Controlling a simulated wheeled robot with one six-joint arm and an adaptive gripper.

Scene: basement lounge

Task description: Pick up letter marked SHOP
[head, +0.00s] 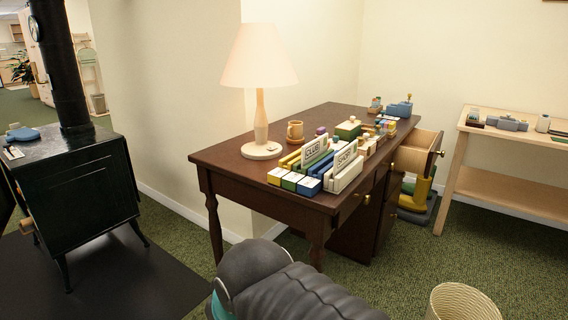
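The letter marked SHOP (346,156) is a white card with dark print. It stands upright in a slotted white holder (345,177) near the front right corner of the dark wooden desk (222,157). A second white card, which seems to read CLUB (313,149), stands just left of it among blue and green slotted blocks. My gripper is not in view. A dark grey ribbed shape with a teal ring, seemingly part of my arm, is at the bottom centre, in front of the desk.
A lamp (259,68) and a mug (295,130) stand left of the cards, with several small colored objects behind. A desk drawer (417,151) is open at right. A black stove (75,172) stands left; a wicker basket (462,303) is at bottom right.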

